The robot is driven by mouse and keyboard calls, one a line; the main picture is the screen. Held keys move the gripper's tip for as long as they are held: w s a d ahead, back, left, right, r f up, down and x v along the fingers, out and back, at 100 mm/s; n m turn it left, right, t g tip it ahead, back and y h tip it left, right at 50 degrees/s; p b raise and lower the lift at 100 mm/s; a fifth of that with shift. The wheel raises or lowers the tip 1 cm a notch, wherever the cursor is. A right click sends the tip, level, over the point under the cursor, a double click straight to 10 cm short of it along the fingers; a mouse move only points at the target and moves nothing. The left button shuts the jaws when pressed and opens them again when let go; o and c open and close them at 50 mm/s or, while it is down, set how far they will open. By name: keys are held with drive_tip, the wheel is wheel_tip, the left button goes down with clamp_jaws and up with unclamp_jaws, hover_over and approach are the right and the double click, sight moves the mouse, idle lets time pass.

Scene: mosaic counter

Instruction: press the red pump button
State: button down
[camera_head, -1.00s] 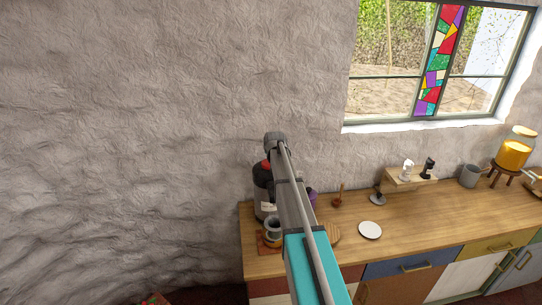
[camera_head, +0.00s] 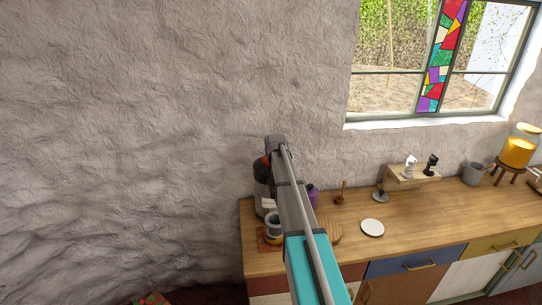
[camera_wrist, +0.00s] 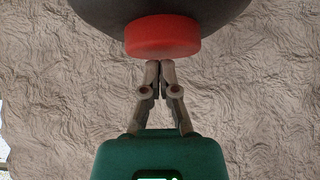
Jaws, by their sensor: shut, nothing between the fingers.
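The red pump button (camera_wrist: 163,36) is a short red disc on the dark rounded top of the pump pot (camera_wrist: 215,12) in the wrist view. In the head view the pot (camera_head: 262,180) stands at the left end of the counter, and a bit of the red button (camera_head: 267,159) shows beside my arm. My gripper (camera_wrist: 160,66) is shut and empty. Its fingertips show just below the button's edge in the wrist picture; I cannot tell whether they touch it. In the head view my arm hides the fingertips and part of the pot.
A grey mug (camera_head: 272,222) stands in front of the pot. A purple item (camera_head: 313,194) is partly hidden behind my arm. A small shelf (camera_head: 405,178) and a drink dispenser (camera_head: 518,150) stand farther right. The wall is close behind.

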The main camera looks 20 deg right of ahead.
drive_tip(key=shift+f, duration=0.1)
drive_tip(key=shift+f+b, duration=1.15)
drive_tip(key=shift+b, duration=0.15)
drive_tip(key=shift+r, duration=0.15)
wheel_tip(320, 180, up, 4)
drive_tip(key=p, duration=0.4)
drive_tip(key=p+v, duration=0.7)
drive_tip(key=v, duration=0.3)
drive_tip(key=shift+a, duration=0.1)
idle(1.1)
